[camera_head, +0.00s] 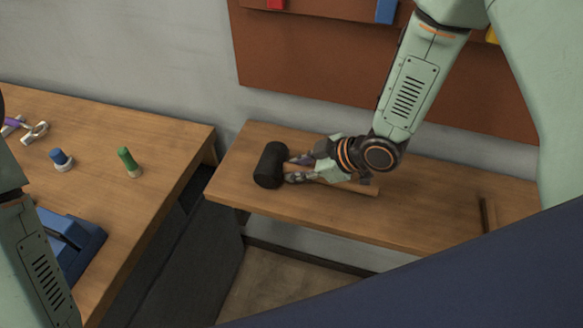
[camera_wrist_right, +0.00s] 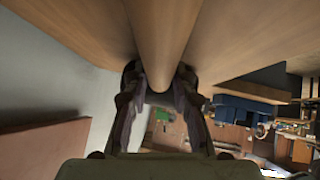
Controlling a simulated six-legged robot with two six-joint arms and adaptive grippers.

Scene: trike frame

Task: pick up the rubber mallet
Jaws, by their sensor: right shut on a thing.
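The rubber mallet has a black cylindrical head (camera_head: 269,166) and a light wooden handle (camera_head: 358,188). It is at the left part of the wooden bench, and its handle points right. My right gripper (camera_head: 297,168) is shut on the handle close to the head. The right wrist view shows the round handle (camera_wrist_right: 160,45) between the two fingers of that gripper (camera_wrist_right: 160,88); the black head cannot be made out there. Whether the mallet still touches the bench is hard to tell. My left arm shows at the left edge, but its gripper is out of view.
A second table (camera_head: 150,180) at left holds a green-topped item (camera_head: 127,160), a blue-topped item (camera_head: 60,158) and a blue case (camera_head: 75,245). A brown board (camera_head: 310,60) hangs behind.

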